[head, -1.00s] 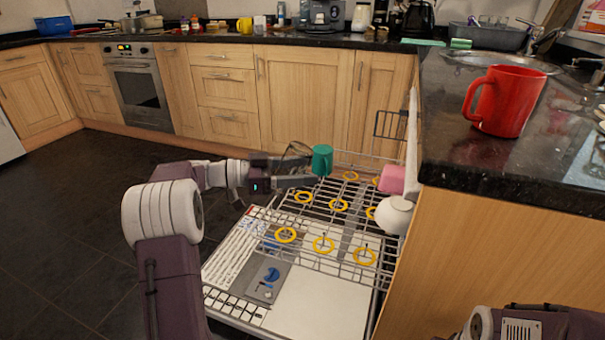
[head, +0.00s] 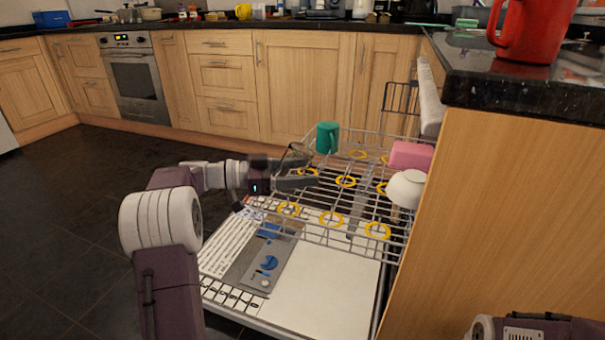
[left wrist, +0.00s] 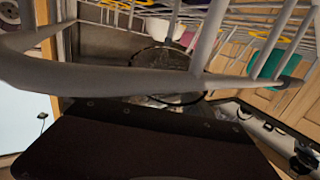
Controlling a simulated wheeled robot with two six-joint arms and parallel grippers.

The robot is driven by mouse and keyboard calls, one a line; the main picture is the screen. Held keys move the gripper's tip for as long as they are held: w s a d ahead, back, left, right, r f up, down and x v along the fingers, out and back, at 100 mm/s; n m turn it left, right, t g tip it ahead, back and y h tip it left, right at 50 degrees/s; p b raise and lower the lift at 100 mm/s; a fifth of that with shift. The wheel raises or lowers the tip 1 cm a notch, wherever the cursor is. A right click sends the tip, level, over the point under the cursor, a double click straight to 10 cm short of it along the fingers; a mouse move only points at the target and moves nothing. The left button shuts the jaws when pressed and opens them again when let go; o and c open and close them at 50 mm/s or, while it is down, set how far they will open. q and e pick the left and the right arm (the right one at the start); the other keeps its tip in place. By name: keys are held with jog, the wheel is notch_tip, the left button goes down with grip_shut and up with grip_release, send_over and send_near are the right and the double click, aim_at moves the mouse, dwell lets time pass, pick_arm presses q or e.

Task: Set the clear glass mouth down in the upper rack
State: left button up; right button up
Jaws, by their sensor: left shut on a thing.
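The clear glass (head: 298,152) is held by my left gripper (head: 304,171) at the left side of the upper rack (head: 333,243). The glass is faint against the background, and I cannot tell its exact tilt or whether it touches the wires. In the left wrist view the glass (left wrist: 165,68) shows as a dark see-through round shape behind a thick grey rack bar (left wrist: 130,80). My left gripper is shut on the glass. Several yellow rings (head: 331,219) lie on the rack. My right gripper is out of view.
On the rack, a teal mug (head: 326,138) stands just right of the glass; a pink block (head: 410,155) and a white bowl (head: 406,189) are at its right. The open dishwasher door (head: 318,292) lies below. A red mug (head: 532,32) stands on the granite counter (head: 545,92).

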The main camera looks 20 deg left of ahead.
pick_arm(q)
notch_tip(320, 180, down, 3)
jog(key=shift+f+b, duration=0.15)
jog(key=shift+b, duration=0.8)
jog(key=shift+f, duration=0.2)
jog(key=shift+s+d+f, duration=0.15)
jog(key=shift+d+f, duration=0.05)
jog(key=shift+f, duration=0.4)
jog(key=o, duration=1.8)
jog(key=shift+o, duration=0.2)
jog(key=shift+f, duration=0.1)
jog(key=shift+s+a+p, duration=0.1)
jog(key=shift+a+p, duration=0.15)
jog(key=shift+p, duration=0.1)
jog(key=p+v, duration=0.1)
jog(key=v, duration=0.1)
jog(key=r+p+v, duration=0.1)
jog(key=p+v, duration=0.1)
jog(key=v, duration=0.1)
jog(key=r+p+v, duration=0.1)
jog(key=p+v, duration=0.1)
jog(key=v, duration=0.1)
jog(key=shift+s+a, duration=0.2)
jog(key=shift+a, duration=0.1)
